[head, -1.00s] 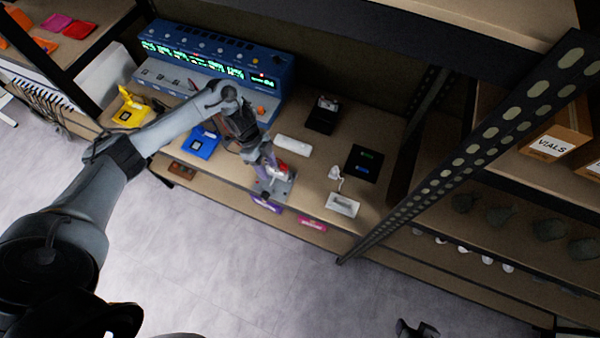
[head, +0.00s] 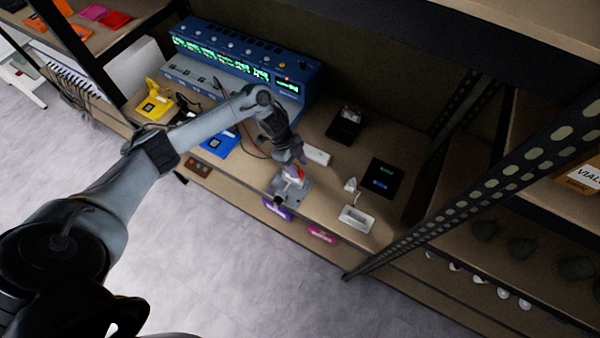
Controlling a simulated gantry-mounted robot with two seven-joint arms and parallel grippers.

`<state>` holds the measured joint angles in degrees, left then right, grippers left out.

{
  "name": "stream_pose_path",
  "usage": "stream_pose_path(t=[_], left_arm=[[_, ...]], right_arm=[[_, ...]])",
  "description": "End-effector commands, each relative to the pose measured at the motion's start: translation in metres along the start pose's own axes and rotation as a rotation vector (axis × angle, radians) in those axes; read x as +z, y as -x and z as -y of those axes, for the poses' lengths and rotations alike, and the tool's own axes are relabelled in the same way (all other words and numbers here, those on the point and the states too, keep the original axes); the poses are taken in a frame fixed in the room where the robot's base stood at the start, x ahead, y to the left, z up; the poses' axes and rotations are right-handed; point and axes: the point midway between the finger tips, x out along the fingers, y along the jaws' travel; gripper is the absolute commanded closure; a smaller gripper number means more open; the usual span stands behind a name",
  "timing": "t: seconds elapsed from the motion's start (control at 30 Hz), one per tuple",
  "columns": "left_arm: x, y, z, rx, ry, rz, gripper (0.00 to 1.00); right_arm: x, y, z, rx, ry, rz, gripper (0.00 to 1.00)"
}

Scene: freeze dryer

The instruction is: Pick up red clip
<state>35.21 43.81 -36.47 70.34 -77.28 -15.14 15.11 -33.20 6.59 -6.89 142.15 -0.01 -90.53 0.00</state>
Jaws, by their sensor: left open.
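The red clip (head: 299,173) is a small red patch on a grey metal stand (head: 302,193) near the front edge of the bench shelf. My left gripper (head: 293,166) reaches in from the left and points down right at the clip, with its fingers open. The fingers partly cover the clip. I cannot tell whether they touch it or sit around it. My right gripper is not in view.
A blue instrument (head: 240,62) with green displays stands at the back. A blue device (head: 220,143), a yellow device (head: 155,106), a black box (head: 382,178) and a white tray (head: 356,218) lie around. A perforated black post (head: 470,195) rises at the right.

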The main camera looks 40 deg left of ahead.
Motion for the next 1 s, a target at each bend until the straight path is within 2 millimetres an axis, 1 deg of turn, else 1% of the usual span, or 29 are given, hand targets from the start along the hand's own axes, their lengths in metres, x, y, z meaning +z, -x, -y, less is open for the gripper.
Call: stream_pose_path(t=[0.1,0.2,0.33,0.53,0.57,0.7,0.87,0.9,1.0], left_arm=[[-0.001,-0.017,-0.004,0.002,0.0,-0.001,0.51],[-0.001,-0.027,-0.003,0.0,0.001,0.0,0.51],[0.0,-0.032,-0.003,0.0,-0.001,0.001,0.51],[-0.001,-0.033,-0.003,-0.001,-0.001,0.001,0.51],[-0.001,-0.033,-0.003,-0.001,-0.001,0.001,0.53],[-0.001,-0.033,-0.003,-0.001,-0.001,0.001,0.74],[-0.001,-0.032,-0.003,-0.001,-0.001,0.001,0.99],[-0.001,-0.032,-0.003,-0.001,-0.001,0.001,1.0],[-0.001,-0.032,-0.003,-0.001,-0.001,0.001,1.0]], right_arm=[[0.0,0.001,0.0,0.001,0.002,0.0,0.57],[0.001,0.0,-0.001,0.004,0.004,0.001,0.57],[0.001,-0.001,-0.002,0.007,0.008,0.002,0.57],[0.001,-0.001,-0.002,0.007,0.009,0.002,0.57],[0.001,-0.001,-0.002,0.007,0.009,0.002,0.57],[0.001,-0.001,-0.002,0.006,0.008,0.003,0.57],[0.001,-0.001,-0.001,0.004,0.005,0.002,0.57],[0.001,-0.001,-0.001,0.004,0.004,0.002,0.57],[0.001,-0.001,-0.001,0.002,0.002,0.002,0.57]])
